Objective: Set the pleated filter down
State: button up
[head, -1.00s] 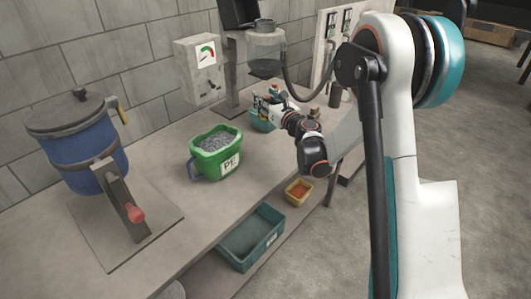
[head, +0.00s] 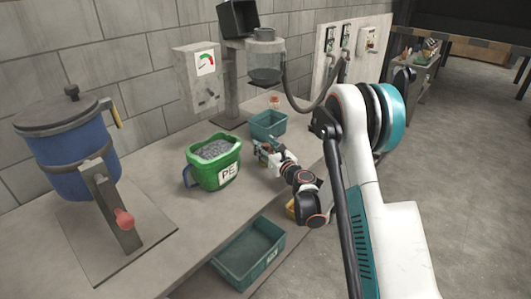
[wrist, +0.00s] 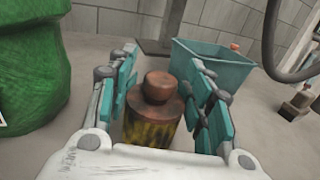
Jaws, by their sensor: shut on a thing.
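The pleated filter (wrist: 148,133), a cylinder with yellow-and-dark sides and a brown top with a knob, stands between the jaws in the wrist view. My gripper (wrist: 165,100) has its teal pads on either side of the filter and is shut on it. In the head view my gripper (head: 262,152) is low over the workbench, just right of the green bucket. The filter's lower end is hidden by my gripper, so I cannot tell whether it touches the bench top.
The green PE bucket (head: 226,171) of grey pellets stands close left of my gripper. A teal bin (head: 268,128) sits just beyond it. A hopper with a hose (head: 266,60) stands behind. Bare bench (head: 190,215) lies in front of the bucket.

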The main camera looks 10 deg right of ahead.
jog(key=shift+f, duration=0.8)
jog(key=shift+r, duration=0.1)
jog(key=o, duration=1.1)
